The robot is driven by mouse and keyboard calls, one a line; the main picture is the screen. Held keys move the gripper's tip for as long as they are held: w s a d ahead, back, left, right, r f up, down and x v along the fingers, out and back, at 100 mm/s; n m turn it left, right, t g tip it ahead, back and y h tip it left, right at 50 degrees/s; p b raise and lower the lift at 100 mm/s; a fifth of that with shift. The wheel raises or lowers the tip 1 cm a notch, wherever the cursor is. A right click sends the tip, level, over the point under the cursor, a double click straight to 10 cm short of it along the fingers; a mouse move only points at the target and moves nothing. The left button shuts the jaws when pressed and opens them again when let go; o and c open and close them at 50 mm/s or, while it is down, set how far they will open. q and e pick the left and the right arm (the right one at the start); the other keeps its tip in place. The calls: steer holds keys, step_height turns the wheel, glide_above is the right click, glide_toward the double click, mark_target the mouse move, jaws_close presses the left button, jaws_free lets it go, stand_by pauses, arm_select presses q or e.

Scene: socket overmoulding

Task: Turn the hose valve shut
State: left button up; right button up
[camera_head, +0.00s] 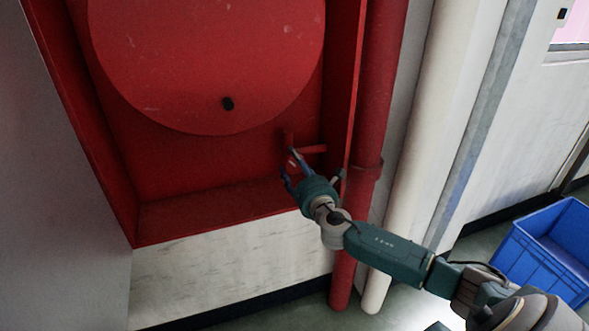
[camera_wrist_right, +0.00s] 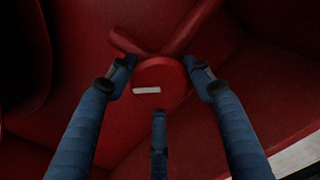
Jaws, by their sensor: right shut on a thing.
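The hose valve is red and sits low at the right inside the red cabinet, by a short red pipe (camera_head: 313,149). Its round handle (camera_wrist_right: 160,82) faces the right wrist camera, with a small white mark on it. My right gripper (camera_head: 292,170) is at the valve, and its blue fingers are around the handle. In the right wrist view the gripper (camera_wrist_right: 160,85) has two fingers at the handle's upper sides and one below it. The head view hides most of the handle behind the fingers. My left gripper is in neither view.
The cabinet's side wall (camera_head: 343,90) stands close to the right of my gripper. Red and white vertical pipes and a blue crate (camera_head: 520,262) are farther right.

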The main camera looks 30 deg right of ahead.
steer(key=m, duration=0.2)
steer(key=m+b, duration=0.1)
steer(key=shift+d+r+m, duration=0.2)
steer(key=shift+r+m, duration=0.15)
steer(key=shift+m, duration=0.05)
steer(key=shift+d+m+b, duration=0.1)
steer(key=shift+m+b, duration=0.3)
steer(key=shift+m, duration=1.5)
steer(key=o, duration=1.2)
steer(key=shift+d, duration=0.1)
steer(key=shift+c, duration=0.2)
steer(key=shift+f, duration=0.2)
steer(key=shift+s+a+f, duration=0.1)
steer(key=shift+s+a, duration=0.1)
steer(key=shift+s, duration=0.05)
steer(key=v, duration=1.1)
steer(key=shift+s, duration=0.3)
